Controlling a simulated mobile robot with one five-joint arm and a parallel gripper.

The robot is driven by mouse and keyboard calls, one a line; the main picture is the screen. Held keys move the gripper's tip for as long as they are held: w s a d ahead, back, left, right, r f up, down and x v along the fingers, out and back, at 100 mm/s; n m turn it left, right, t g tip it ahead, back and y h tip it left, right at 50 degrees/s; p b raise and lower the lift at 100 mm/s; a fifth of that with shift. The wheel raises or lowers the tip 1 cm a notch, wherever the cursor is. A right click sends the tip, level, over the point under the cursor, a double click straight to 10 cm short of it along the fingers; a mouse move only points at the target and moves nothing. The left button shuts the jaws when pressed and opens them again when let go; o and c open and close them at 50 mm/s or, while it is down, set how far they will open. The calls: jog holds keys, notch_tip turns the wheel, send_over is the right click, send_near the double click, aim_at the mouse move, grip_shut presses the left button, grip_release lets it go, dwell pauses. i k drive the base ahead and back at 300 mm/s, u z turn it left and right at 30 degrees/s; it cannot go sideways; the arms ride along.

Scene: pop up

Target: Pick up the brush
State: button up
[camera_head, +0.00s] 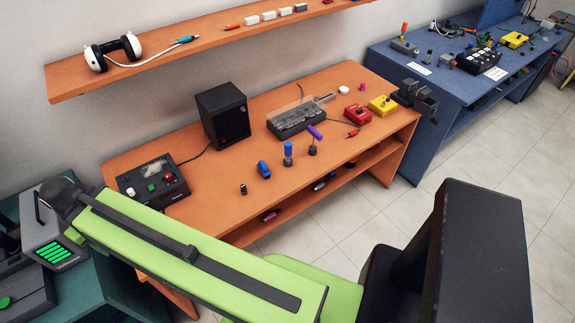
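I cannot make out with certainty which thing is the brush. On the orange workbench (215,165), a small purple-topped tool (314,131) stands tilted on a dark base near the front middle. A blue-topped upright piece (288,150) stands just left of it. A thin orange-tipped piece (232,26) lies on the orange wall shelf (75,78). All are too small to name surely. My green arm crosses the lower left of the view, well in front of the bench.
The bench also holds a black speaker (223,114), a control box (153,182), a grey device (296,119), and red (358,114) and yellow boxes (383,105). A blue bench (400,130) stands right. Tiled floor (430,205) between is clear.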

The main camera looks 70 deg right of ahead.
aim_at(261, 167)
jog(key=u, duration=0.45)
jog(key=k, duration=0.1)
jog(key=z, duration=2.45)
jog(key=k, duration=0.85)
jog(key=u, duration=0.2)
jog(key=i, duration=0.85)
jog(key=z, duration=0.05)
